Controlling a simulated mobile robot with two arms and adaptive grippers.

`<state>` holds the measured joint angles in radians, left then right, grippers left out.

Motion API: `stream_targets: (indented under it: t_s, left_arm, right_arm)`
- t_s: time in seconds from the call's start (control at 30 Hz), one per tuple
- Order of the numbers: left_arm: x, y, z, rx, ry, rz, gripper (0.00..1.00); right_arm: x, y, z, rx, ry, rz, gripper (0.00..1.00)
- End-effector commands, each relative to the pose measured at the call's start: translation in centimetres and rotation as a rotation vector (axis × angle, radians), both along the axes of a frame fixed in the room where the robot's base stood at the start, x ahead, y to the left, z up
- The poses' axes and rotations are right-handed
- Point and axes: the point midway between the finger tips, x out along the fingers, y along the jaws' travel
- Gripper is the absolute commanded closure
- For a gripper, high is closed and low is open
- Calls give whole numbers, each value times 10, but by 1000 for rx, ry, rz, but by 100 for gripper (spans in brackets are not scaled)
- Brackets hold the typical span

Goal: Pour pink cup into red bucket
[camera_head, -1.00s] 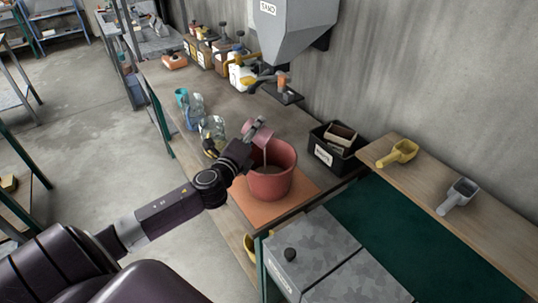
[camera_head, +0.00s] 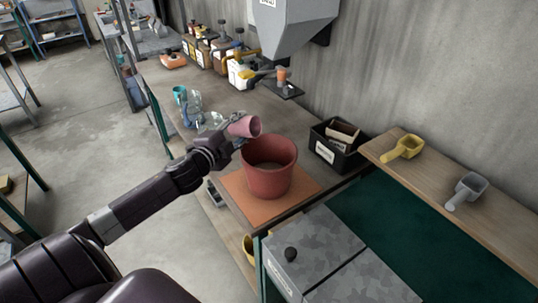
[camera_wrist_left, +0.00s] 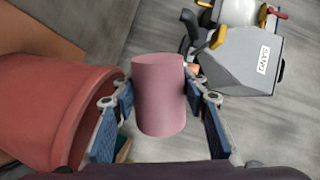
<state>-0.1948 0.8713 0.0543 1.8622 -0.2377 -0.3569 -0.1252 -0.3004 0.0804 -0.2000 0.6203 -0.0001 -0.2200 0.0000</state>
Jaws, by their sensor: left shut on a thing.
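The pink cup (camera_head: 244,127) is tilted on its side above the left rim of the red bucket, its mouth facing right. My left gripper (camera_head: 234,143) is shut on the cup. In the left wrist view the pink cup (camera_wrist_left: 160,95) sits between the two blue-padded fingers of the gripper (camera_wrist_left: 162,100). The red bucket (camera_head: 267,180) stands upright on an orange mat (camera_head: 236,192), with grey-brown contents low inside. It also shows at the left of the wrist view (camera_wrist_left: 50,110). No stream shows from the cup now. My right gripper is out of view.
A grey hopper (camera_head: 295,25) hangs on the wall behind. A black bin (camera_head: 335,158) stands right of the bucket. Glass jugs (camera_head: 192,105) and a teal cup (camera_head: 179,94) are behind the cup. Yellow (camera_head: 403,147) and grey (camera_head: 466,190) scoops lie on the right shelf.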

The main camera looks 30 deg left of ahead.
Motion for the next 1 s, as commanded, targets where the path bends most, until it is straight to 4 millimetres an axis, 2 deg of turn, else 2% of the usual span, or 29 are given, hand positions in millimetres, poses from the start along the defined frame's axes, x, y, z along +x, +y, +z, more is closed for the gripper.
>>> stream_targets:
  t_s: [0.03, 0.13, 0.23, 0.37, 0.47, 0.6, 0.7, 0.83, 1.0]
  left_arm:
    - [0, 1, 8, -48, -7, 2, 84]
    - [0, 2, 13, -142, -18, 2, 84]
    - [-1, 3, -1, -313, -38, 3, 84]
    - [0, 1, 10, -426, -53, 0, 84]
    - [-1, 4, -3, -571, -68, 2, 84]
    - [-2, 17, 9, -737, -89, -1, 84]
    - [-3, 25, -6, -869, -103, -1, 84]
    - [-4, 35, -14, -1028, -124, -4, 84]
    - [-5, 41, -29, -1156, -139, -5, 84]
  right_arm:
    - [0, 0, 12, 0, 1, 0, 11]
    - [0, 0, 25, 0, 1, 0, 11]
    - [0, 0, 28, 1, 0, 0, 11]
    - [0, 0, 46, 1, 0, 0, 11]
    - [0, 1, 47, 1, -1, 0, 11]
    - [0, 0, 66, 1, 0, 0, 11]
    - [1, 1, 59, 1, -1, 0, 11]
    - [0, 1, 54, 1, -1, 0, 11]
    - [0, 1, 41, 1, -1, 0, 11]
